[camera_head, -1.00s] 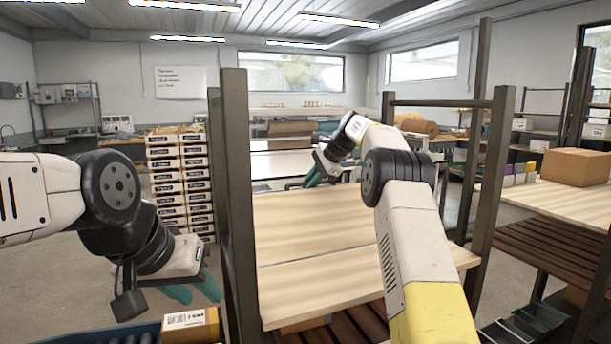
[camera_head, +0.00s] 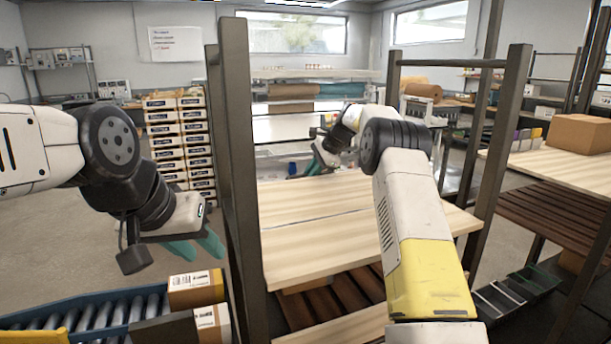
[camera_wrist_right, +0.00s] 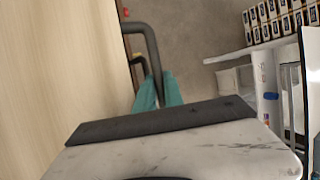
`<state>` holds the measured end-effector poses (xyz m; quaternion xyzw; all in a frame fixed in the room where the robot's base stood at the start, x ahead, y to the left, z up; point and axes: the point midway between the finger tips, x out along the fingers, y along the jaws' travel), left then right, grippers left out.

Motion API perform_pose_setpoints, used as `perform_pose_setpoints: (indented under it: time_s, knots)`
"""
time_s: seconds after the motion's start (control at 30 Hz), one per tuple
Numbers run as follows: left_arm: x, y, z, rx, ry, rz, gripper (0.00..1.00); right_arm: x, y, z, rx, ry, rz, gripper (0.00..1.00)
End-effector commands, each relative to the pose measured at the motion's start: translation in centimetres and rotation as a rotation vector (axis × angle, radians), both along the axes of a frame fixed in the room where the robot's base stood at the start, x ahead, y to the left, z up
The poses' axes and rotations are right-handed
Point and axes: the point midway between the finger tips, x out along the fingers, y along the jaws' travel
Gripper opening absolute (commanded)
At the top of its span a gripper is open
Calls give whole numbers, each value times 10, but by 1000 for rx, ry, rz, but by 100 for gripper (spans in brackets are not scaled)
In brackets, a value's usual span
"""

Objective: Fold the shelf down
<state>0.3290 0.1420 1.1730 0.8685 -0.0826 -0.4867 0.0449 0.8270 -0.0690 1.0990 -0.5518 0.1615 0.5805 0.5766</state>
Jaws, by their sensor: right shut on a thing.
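The shelf (camera_head: 320,240) is a pale wooden board with a seam across it, held between the dark posts of the rack. It looks nearly level. My right arm reaches over it, and my right gripper (camera_head: 311,169) is at its far edge, small and partly hidden. In the right wrist view my right gripper (camera_wrist_right: 158,93) has its teal fingers shut on a dark bent bar handle (camera_wrist_right: 150,45), beside the shelf's pale surface (camera_wrist_right: 55,75). My left gripper (camera_head: 197,248) hangs left of the rack, its teal fingers apart and empty.
A roller conveyor (camera_head: 85,312) with cardboard boxes (camera_head: 196,289) lies below my left gripper. The rack's dark left post (camera_head: 234,150) stands between my left gripper and the shelf. Stacked boxes (camera_head: 165,135) stand behind.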

Motion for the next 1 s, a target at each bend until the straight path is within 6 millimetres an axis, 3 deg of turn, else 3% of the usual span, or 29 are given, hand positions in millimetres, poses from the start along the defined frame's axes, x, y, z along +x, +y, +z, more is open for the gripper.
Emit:
perform_pose_setpoints:
  time_s: [0.17, 0.2, 0.23, 0.53, 1.0]
  knots:
    - [0, 0, 0, 0, 0, 0, 36, -3, 0, -6, -4, 16, 4, 0]
    - [0, 0, 0, 0, 0, 0, 36, -3, 0, -7, -4, 16, 4, 17]
    - [0, 0, 0, 0, 0, 0, 36, -3, 0, -7, -4, 16, 4, 21]
    - [0, 0, 0, 0, 0, 0, 36, -3, -3, -3, -3, 13, 3, 21]
    - [0, 0, 0, 0, 0, 0, 36, -22, -43, 53, -11, 16, -4, 21]
